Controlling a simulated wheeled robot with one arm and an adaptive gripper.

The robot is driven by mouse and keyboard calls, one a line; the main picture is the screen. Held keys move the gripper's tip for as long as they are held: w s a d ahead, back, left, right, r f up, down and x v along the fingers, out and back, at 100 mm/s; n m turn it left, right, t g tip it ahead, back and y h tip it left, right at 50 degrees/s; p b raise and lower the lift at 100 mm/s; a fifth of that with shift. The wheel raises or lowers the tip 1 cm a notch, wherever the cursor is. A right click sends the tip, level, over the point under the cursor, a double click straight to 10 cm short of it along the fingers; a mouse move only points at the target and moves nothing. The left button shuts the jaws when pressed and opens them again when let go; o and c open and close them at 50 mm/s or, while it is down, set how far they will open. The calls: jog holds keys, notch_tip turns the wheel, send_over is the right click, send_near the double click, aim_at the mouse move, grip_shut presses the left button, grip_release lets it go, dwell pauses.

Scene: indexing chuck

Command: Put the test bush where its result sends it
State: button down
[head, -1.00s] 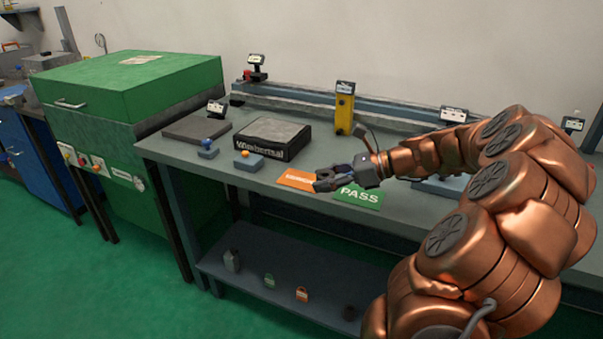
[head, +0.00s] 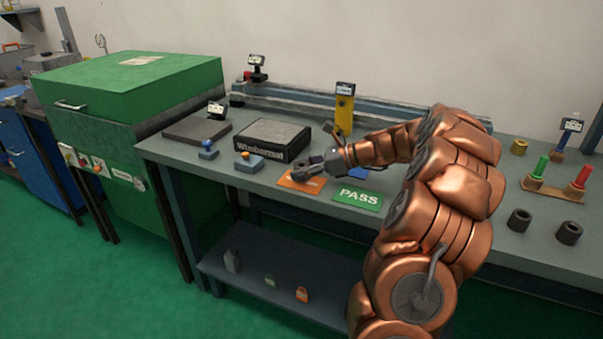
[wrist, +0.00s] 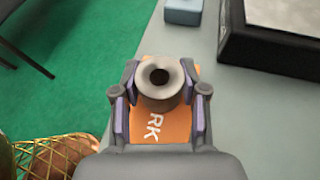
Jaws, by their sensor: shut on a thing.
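My gripper (wrist: 160,95) is shut on a grey bush (wrist: 160,83), a short cylinder with a round hole, seen from above in the wrist view. The bush is between the purple finger pads, over an orange mat (wrist: 152,127) with white letters, of which "RK" shows. In the head view my gripper (head: 312,172) is over the orange mat (head: 291,183), left of the green PASS mat (head: 359,196). I cannot tell whether the bush touches the orange mat.
Two dark bushes (head: 519,219) and a stand with green and red pegs (head: 556,190) are at the right. The bench's front edge is close.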

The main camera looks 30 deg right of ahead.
jog(key=shift+f, duration=0.6)
jog(key=c, duration=0.6)
grip_release()
jog(key=shift+f, duration=0.15)
jog(key=shift+s+d+r, duration=0.25)
jog(key=v, duration=1.1)
jog(key=shift+s+r, duration=0.1)
